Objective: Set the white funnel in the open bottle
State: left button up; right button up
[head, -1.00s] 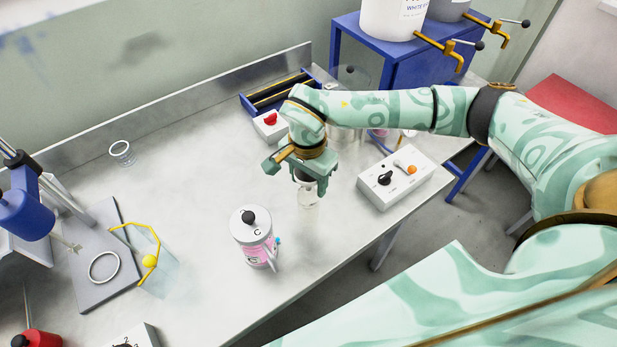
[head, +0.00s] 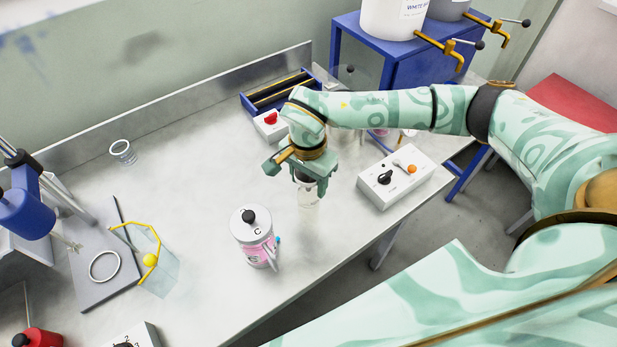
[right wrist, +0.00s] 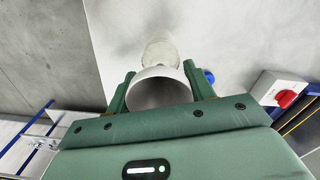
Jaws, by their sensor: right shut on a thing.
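My right gripper (head: 309,180) is shut on the white funnel (right wrist: 160,92), whose wide round mouth faces the right wrist camera between the two fingers. In the head view the gripper covers most of the funnel. A clear open bottle (head: 309,197) stands on the bench directly below the gripper. The pale bottle also shows beyond the funnel in the right wrist view (right wrist: 159,51). The funnel overlaps the bottle in the picture, and I cannot tell whether its stem is inside the neck. My left gripper is not in view.
A white control box (head: 398,176) is to the right.

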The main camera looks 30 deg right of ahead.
jog(key=shift+f+b, duration=0.3)
jog(key=shift+f, duration=0.3)
jog(key=shift+r, duration=0.15)
jog(key=shift+r+p, duration=0.75)
jog(key=shift+p, duration=0.05)
dwell(0.4)
jog(key=shift+f+b, duration=0.35)
jog(key=shift+f, duration=0.5)
jog(key=o, duration=0.7)
jog(key=shift+c, duration=0.2)
